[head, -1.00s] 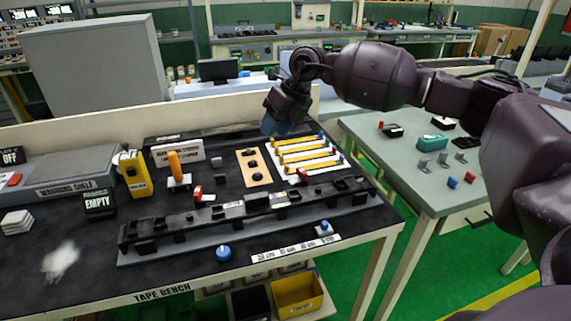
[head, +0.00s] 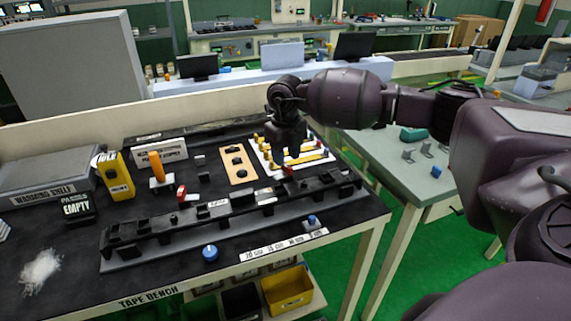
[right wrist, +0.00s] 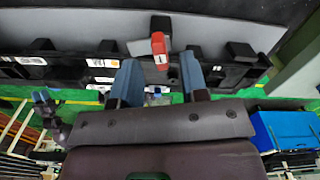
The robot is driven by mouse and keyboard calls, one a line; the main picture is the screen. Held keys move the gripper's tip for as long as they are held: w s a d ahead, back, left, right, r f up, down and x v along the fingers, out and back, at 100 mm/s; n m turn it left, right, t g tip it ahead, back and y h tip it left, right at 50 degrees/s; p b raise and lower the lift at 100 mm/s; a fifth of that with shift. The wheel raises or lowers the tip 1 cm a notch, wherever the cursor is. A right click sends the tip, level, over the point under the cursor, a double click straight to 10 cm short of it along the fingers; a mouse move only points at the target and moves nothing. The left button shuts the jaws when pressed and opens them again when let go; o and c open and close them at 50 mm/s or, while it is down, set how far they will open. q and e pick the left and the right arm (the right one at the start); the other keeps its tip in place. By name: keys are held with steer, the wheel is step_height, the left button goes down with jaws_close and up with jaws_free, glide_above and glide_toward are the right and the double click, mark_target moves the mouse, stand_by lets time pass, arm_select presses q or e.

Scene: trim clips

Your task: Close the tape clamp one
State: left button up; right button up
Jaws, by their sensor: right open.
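A red clamp lever marked 1 (right wrist: 158,46) stands up from the black rail (right wrist: 60,66) in the right wrist view. In the head view, a red lever (head: 288,170) stands at the rail's right part, just below my right gripper (head: 291,152). The right gripper is open and empty in the right wrist view (right wrist: 157,72); its two blue fingers lie to either side of the lever's line, and the lever shows just beyond their tips. I cannot tell if they touch it. My left gripper is not in view.
A green-grey table (head: 425,180) stands to the right.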

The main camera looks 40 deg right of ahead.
mark_target(286, 164)
steer(key=shift+f, duration=1.55)
jaws_close()
